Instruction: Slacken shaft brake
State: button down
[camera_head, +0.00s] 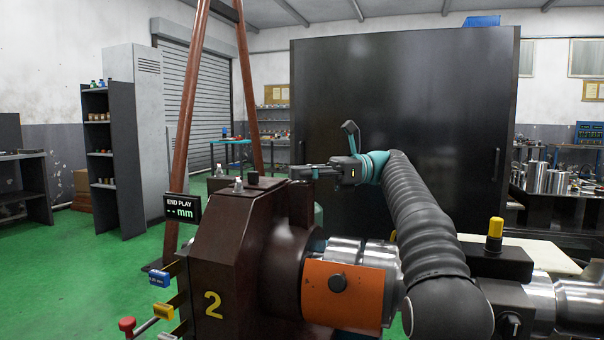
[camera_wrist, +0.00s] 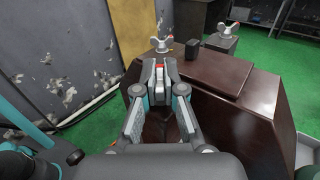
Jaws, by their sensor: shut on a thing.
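My gripper (camera_head: 297,173) reaches left over the top of the brown housing (camera_head: 230,235) marked 2. In the wrist view its fingers (camera_wrist: 160,76) are closed together on a small part with a red top (camera_wrist: 160,66). The fingers hide most of this part, so I cannot tell its full shape. One wing nut (camera_wrist: 162,45) stands just beyond the fingertips, and another wing nut (camera_wrist: 223,29) stands farther right. A black block (camera_wrist: 193,48) stands between them on the housing. No part is clearly marked as the shaft brake.
An END PLAY display (camera_head: 181,208) reads "-- mm" beside the housing. An orange cover (camera_head: 343,293) sits around the shaft (camera_head: 360,250). A red knob (camera_head: 127,324) and blue and yellow tags are at lower left. A yellow-topped post (camera_head: 495,228) stands at right. Green floor is clear at left.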

dwell(0.3)
jog(key=c, duration=1.3)
grip_release()
jog(key=shift+s+r+m+t, duration=0.1)
jog(key=shift+m+t, duration=0.2)
jog(key=shift+t, duration=0.2)
